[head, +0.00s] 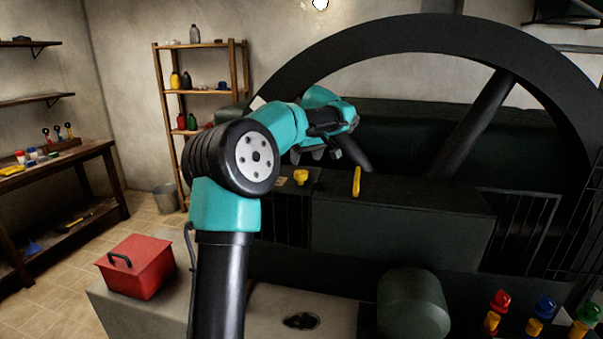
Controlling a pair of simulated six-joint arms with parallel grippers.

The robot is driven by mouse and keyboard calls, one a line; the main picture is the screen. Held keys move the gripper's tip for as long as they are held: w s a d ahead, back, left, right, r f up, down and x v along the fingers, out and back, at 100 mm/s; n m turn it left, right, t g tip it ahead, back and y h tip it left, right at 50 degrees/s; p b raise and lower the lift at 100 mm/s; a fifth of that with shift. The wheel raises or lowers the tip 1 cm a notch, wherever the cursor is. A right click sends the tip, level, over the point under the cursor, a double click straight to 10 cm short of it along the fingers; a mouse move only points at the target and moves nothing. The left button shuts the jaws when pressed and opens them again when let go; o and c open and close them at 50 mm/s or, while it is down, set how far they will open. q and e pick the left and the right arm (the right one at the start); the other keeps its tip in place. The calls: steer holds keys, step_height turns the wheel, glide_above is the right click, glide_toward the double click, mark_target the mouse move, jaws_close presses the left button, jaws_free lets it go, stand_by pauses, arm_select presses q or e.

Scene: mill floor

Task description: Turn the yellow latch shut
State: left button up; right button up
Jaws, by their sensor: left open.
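An upright yellow latch-like piece (356,181) stands at the top front edge of the dark machine housing. A smaller yellow knob (300,177) sits to its left on a ledge; which of the two is the latch I cannot tell for sure. My left gripper (318,154) is open, above the knob and to the upper left of the upright piece. It looks apart from both, though depth is hard to judge. My right gripper is not in view.
A large dark flywheel (400,42) arches behind the housing (400,232). A dark green cylinder (412,305) stands in front. A red toolbox (140,265) sits at left. Red, blue and green knobs (502,300) are at lower right. A workbench and shelf stand at the back left.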

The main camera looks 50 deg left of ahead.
mark_target(301, 172)
arm_select(q)
steer(key=x, duration=0.7)
steer(key=shift+c, duration=0.2)
steer(key=c, duration=0.9)
